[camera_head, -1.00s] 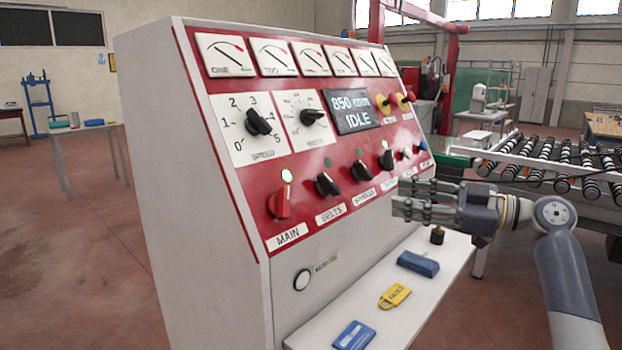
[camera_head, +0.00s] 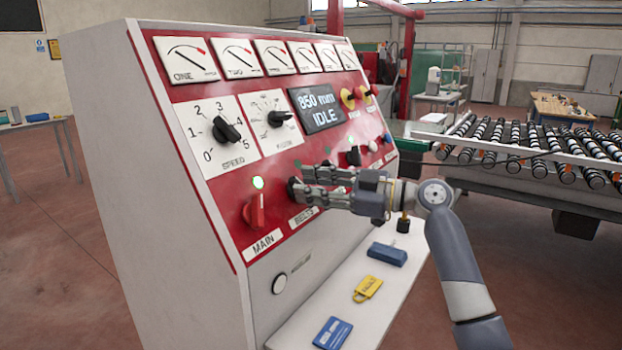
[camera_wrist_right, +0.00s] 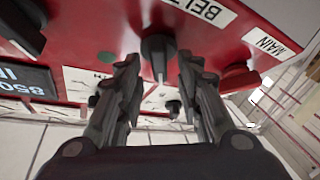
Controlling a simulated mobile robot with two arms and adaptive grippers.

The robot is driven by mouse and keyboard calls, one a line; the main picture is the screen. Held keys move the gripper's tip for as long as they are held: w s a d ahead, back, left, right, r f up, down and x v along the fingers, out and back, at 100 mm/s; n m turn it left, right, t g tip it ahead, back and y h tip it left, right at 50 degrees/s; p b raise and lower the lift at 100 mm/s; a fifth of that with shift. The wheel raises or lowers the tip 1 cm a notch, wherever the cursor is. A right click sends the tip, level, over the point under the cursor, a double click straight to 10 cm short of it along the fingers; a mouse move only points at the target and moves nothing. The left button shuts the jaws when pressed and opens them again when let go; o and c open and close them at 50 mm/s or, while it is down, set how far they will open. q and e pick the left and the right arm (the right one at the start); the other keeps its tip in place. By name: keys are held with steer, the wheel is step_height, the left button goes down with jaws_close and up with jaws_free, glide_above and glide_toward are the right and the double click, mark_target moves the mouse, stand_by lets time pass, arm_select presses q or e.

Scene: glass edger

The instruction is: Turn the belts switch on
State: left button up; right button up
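The belts switch is a black knob above the BELTS label (camera_head: 303,217) on the red panel; in the head view it is mostly hidden by my fingers. The right wrist view shows its black knob (camera_wrist_right: 157,52) between my two fingertips. My right gripper (camera_head: 304,183) is open, with its fingers on either side of the knob; a gap shows beside the knob, and I cannot tell whether either finger touches it. The knob's exact setting is hard to read. My left gripper is not in view.
The red MAIN switch (camera_head: 256,212) sits left of the belts switch, under a lit lamp (camera_head: 258,183). The display (camera_head: 317,108) reads 850 mm IDLE. A shelf below holds a blue card (camera_head: 332,333), a yellow padlock (camera_head: 367,289) and a blue block (camera_head: 387,254).

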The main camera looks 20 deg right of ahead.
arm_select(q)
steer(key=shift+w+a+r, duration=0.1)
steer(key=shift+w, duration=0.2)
arm_select(e)
steer(key=shift+w+a, duration=0.15)
steer(key=shift+c, duration=0.5)
jaws_close()
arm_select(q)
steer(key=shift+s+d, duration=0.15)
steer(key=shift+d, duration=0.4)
